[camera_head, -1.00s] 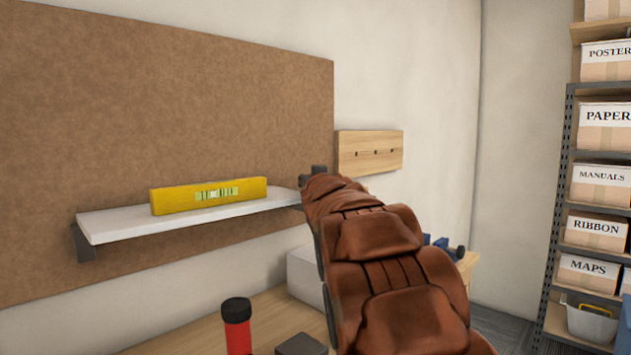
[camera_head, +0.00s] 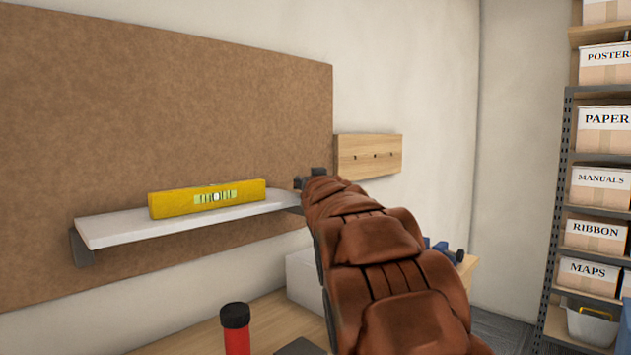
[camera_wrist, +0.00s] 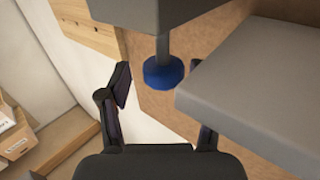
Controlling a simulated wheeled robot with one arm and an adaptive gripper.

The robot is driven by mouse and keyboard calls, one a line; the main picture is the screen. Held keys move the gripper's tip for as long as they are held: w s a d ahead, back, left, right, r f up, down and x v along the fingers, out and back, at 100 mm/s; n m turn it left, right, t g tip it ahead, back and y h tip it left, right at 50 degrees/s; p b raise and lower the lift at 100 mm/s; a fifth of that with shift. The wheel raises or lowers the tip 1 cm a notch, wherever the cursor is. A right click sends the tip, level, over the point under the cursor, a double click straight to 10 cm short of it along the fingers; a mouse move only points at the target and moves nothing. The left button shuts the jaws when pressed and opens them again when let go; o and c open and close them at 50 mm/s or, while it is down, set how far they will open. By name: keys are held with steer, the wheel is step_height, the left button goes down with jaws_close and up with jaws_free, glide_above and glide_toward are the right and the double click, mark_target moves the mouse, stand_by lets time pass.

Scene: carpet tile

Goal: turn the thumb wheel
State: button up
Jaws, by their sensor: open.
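The thumb wheel (camera_wrist: 163,72) is a blue disc on a grey stem below a dark grey block (camera_wrist: 160,15) in the wrist view. My gripper (camera_wrist: 160,100) is open, with one dark finger on each side of the wheel in that view. I cannot tell whether either finger touches it. In the head view, my gripper (camera_head: 312,180) is small and dark at the shelf's right end, mostly hidden by my arm; the wheel is hidden there. The white shelf (camera_head: 120,229) carries a yellow spirit level (camera_head: 175,203), its bubble near the middle of its vial.
A brown board (camera_head: 150,110) stands behind the shelf. A wooden strip with pegs or holes (camera_head: 368,146) is on the wall to the right. A red bottle with a black cap (camera_head: 236,335) stands on the bench below. Box shelving (camera_head: 565,200) is at far right.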

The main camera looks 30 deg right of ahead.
steer(key=shift+w+a+f, duration=0.1)
steer(key=shift+a+f, duration=0.15)
steer(key=shift+s+a, duration=0.35)
steer(key=v, duration=0.7)
steer(key=shift+s+d+r, duration=0.2)
steer(key=shift+d+r, duration=0.1)
steer(key=shift+d, duration=0.05)
